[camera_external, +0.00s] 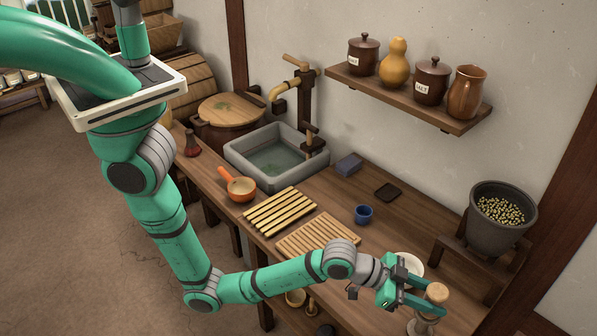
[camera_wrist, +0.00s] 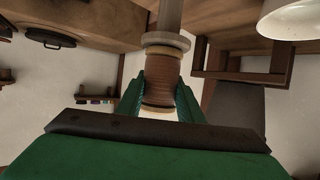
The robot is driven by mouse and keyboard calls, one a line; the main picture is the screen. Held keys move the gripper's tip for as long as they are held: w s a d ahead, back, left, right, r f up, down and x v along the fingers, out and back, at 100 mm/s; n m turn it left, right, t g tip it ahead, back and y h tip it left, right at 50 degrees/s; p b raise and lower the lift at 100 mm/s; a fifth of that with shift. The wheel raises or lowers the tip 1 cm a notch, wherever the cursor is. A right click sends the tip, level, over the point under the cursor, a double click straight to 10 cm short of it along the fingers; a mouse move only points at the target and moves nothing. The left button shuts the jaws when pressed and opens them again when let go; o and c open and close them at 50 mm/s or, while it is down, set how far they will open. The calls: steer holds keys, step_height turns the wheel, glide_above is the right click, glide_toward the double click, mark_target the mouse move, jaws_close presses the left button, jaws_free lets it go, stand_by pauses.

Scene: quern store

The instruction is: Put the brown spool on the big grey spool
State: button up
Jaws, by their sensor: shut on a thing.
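My gripper (camera_external: 415,293) is at the front right, over the counter's front part. It is shut on the brown spool (camera_wrist: 162,92), which has pale wooden end discs and a brown wound middle. The spool also shows between the fingers in the external view (camera_external: 437,292). The big grey spool (camera_external: 422,325) is just below it, partly cut off by the frame's bottom edge. In the wrist view, the grey spool's shaft (camera_wrist: 170,14) and end disc line up with the brown spool's end. I cannot tell whether the two touch.
A white bowl (camera_external: 409,266) stands close behind my gripper, with a blue cup (camera_external: 363,214) and slatted racks (camera_external: 318,236) farther left. A grey pot of grain (camera_external: 499,222) sits on a wooden stand at the right.

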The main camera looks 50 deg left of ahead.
steer(key=shift+f, duration=0.15)
steer(key=o, duration=1.1)
steer(key=shift+c, duration=0.2)
steer(key=shift+s+a+r, duration=0.1)
steer(key=shift+a+r, duration=0.05)
steer(key=shift+r, duration=0.1)
steer(key=v, duration=1.1)
steer(key=shift+s+a, duration=0.15)
steer(key=shift+a, duration=0.1)
steer(key=shift+r, duration=0.15)
